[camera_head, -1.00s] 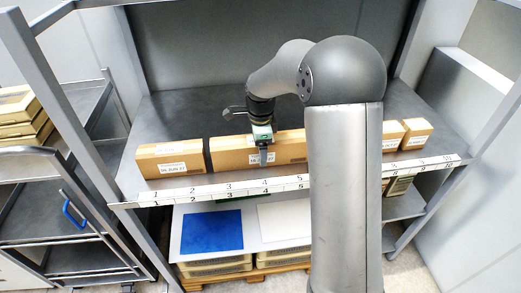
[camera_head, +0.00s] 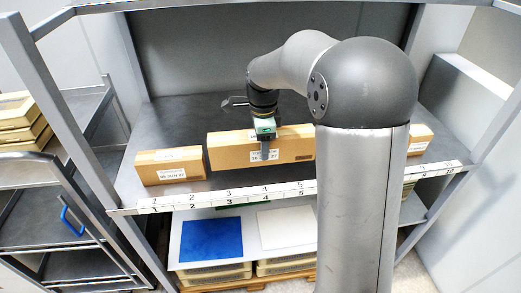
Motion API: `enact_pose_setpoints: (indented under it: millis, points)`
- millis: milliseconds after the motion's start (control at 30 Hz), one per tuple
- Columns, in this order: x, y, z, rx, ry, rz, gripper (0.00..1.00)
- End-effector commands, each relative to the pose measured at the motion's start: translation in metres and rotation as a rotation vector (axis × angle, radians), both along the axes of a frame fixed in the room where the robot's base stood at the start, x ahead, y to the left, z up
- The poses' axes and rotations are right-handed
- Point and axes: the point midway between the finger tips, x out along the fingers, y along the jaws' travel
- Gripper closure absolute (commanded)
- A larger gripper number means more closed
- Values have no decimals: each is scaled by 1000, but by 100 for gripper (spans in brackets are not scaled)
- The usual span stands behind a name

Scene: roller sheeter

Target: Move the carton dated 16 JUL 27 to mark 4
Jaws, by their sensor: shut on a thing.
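The long brown carton (camera_head: 231,153) is in my gripper (camera_head: 266,150), above and behind marks 3 to 5 of the strip. Its front label is partly covered by a finger; what shows reads like "16 … 27". Its lower edge shows higher than the left carton's, so it looks lifted or set back; I cannot tell which. My gripper is shut on it near its middle. The right end of the carton meets my arm in the picture. Mark 4 (camera_head: 265,190) is on the white numbered strip (camera_head: 210,198) along the shelf's front edge.
A smaller carton (camera_head: 171,165) stands on the shelf at the left, behind marks 1 and 2, with a gap to the held one. Another carton (camera_head: 419,138) shows at the right, partly behind my arm. The shelf (camera_head: 180,115) behind is bare.

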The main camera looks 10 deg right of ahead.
Motion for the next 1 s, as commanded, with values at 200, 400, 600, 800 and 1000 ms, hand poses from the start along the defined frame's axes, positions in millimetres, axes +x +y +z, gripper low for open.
enact_pose_setpoints:
  millis: [200,400,600,800,1000]
  points:
    - [-51,1,40,-1,-6,0,83]
    - [-90,0,57,0,-5,1,83]
    - [-109,-10,67,-1,-3,-4,83]
    - [-117,-59,70,0,-1,-7,83]
    - [-104,-82,64,0,2,-1,83]
